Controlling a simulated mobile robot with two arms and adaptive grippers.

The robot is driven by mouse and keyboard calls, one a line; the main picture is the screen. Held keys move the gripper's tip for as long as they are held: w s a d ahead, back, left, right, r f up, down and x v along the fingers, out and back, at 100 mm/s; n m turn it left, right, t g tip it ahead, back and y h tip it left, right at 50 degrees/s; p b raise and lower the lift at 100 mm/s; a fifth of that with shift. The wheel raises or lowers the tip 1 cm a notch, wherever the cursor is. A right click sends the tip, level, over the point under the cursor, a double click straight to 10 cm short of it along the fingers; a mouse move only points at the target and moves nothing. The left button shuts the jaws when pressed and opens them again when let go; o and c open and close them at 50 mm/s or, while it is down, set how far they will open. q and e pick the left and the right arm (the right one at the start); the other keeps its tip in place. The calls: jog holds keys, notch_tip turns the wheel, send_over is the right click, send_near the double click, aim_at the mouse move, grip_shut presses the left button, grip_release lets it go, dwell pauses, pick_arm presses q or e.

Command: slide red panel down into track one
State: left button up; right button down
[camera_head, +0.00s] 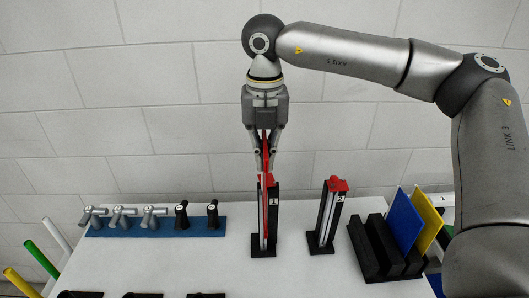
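Track one (272,225), a dark upright post marked 1, stands on the white table. My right gripper (266,148) points straight down above it, with its fingers shut on the red panel (265,170). The panel is seen nearly edge-on, as a thin upright red strip. Its lower part overlaps track one in the picture; I cannot tell how deep it sits in the groove. Track two (329,220), marked 2, stands to the right with a red top and holds no panel. My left gripper is not in view.
A black slotted rack (375,255) at right holds a blue panel (405,222) and a yellow panel (427,218). A blue strip (160,228) at left carries several grey and black fittings. Coloured rods (38,257) stick up at far left. Dark items line the front edge.

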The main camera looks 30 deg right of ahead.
jog(key=shift+f+b, duration=5.45)
jog(key=shift+f, duration=1)
notch_tip(320, 180, down, 11)
jog(key=b, duration=0.9)
jog(key=c, duration=1.6)
grip_release()
jog(key=shift+o, duration=0.2)
jog(key=shift+r, duration=0.1)
notch_tip(320, 180, up, 12)
jog(key=shift+f, duration=0.1)
